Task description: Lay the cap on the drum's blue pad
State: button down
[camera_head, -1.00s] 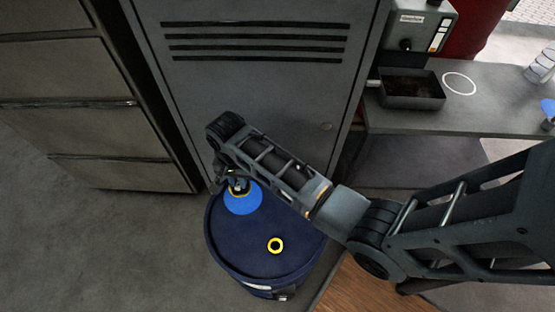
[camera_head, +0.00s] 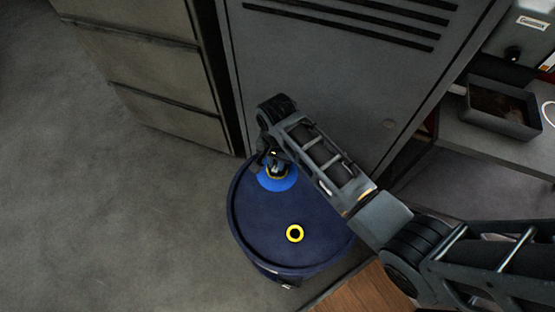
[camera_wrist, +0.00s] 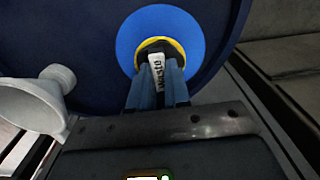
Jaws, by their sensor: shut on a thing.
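The blue drum (camera_head: 262,215) stands on the floor in front of a grey cabinet. Its round bright blue pad (camera_head: 277,184) lies on the drum's top near the far edge; the pad also shows in the wrist view (camera_wrist: 190,27). My gripper (camera_wrist: 160,82) points down over this pad, with its fingers shut on the cap (camera_wrist: 154,43). The cap is dark with a yellow rim and a white lettered label. It sits over the pad, in touch with it or just above it; I cannot tell which. In the head view my gripper (camera_head: 273,162) partly hides cap and pad.
A yellow-rimmed round opening (camera_head: 295,233) is nearer on the drum top. Drawers (camera_head: 150,75) stand at the left, the cabinet (camera_head: 330,80) behind. A black tray (camera_head: 503,108) is on the right bench. A pale funnel-like thing (camera_wrist: 35,103) shows in the wrist view.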

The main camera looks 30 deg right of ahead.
jog(key=shift+f, duration=0.2)
jog(key=c, duration=1)
grip_release()
jog(key=shift+r, duration=0.1)
